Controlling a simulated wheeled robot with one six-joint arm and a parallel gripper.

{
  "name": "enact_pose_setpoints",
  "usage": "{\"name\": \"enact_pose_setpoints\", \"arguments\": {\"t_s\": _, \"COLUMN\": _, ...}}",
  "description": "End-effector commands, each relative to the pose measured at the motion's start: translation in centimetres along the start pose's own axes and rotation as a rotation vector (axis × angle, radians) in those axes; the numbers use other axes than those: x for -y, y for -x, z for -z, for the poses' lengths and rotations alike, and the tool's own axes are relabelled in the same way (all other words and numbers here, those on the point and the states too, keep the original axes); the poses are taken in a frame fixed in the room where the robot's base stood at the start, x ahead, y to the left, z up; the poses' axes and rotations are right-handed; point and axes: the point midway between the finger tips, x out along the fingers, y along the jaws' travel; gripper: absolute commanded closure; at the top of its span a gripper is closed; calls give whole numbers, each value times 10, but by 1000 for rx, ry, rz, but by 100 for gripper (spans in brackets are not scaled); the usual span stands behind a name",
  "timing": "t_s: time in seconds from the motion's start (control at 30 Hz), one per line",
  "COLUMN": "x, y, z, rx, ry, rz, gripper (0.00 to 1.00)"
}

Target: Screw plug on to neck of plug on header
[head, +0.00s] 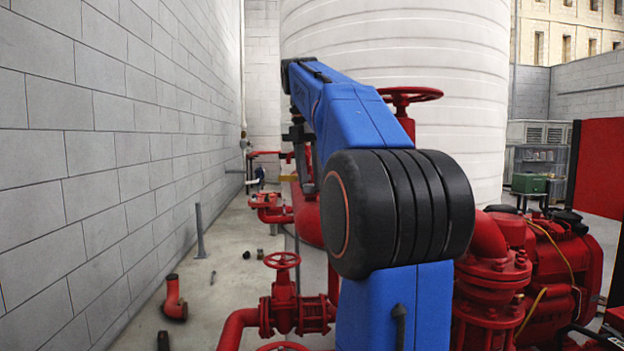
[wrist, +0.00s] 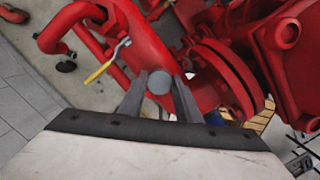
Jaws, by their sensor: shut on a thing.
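In the wrist view my gripper (wrist: 160,92) has its two grey fingers closed on a small round grey plug (wrist: 159,82). The plug is in front of a thick red header pipe (wrist: 138,38). The neck on the header cannot be made out; the plug and fingers cover that part of the pipe. I cannot tell whether the plug touches the pipe. In the head view my blue arm reaches forward over the red pipework and hides much of it. The plug cannot be made out there.
A yellow-handled valve (wrist: 106,62) sits left of the plug. Red flanges (wrist: 225,75) are close on the right. In the head view a grey block wall (head: 90,140) runs along the left, with a loose red pipe elbow (head: 174,298) on the floor. A white tank (head: 430,75) stands behind.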

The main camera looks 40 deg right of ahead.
Motion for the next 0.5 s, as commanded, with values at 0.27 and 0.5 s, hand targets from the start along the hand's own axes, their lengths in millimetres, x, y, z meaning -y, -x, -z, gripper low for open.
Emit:
{"name": "enact_pose_setpoints", "arguments": {"t_s": 0.27, "x": 0, "y": 0, "z": 0, "rx": 0, "ry": -25, "rz": 4, "gripper": 100}}
{"name": "enact_pose_setpoints", "arguments": {"t_s": 0.5, "x": 0, "y": 0, "z": 0, "rx": -1, "ry": -246, "rz": 37, "gripper": 100}}
